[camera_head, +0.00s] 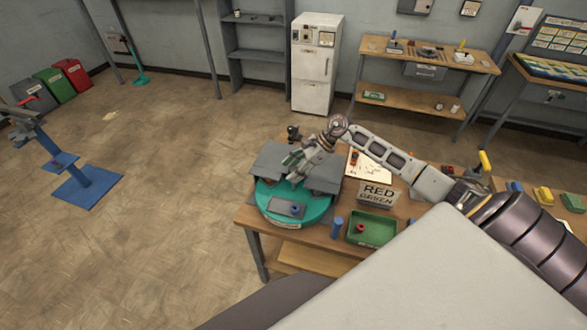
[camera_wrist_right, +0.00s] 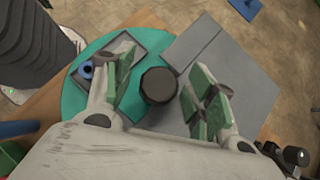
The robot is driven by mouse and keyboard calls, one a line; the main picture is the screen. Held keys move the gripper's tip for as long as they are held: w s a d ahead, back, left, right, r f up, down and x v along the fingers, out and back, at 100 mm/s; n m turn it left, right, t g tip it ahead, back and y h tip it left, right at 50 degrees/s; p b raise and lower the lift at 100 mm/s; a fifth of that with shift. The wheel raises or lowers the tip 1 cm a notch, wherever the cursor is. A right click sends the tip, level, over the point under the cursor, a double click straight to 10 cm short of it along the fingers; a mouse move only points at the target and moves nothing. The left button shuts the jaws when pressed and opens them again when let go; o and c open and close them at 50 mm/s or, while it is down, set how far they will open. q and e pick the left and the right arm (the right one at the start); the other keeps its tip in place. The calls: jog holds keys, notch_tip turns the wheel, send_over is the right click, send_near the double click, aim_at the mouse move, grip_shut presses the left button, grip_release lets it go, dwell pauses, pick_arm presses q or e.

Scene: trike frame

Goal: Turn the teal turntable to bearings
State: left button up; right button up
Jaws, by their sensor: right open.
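The teal turntable (camera_head: 268,212) stands on the wooden table near the middle of the head view. A grey plate structure (camera_head: 267,168) covers its back part, and a small grey tray (camera_head: 285,208) with a blue ring part lies on its front. In the right wrist view the turntable (camera_wrist_right: 75,103) lies below my gripper, with the blue ring (camera_wrist_right: 87,70) at left. My right gripper (camera_head: 291,168) is open above the turntable. Its green-padded fingers (camera_wrist_right: 160,92) stand either side of a dark round knob (camera_wrist_right: 159,86), apart from it. My left gripper is not in view.
A white fridge (camera_head: 315,65) and a workbench (camera_head: 428,55) stand behind. The floor at left is mostly free.

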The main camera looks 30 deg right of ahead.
grip_shut()
dwell(0.4)
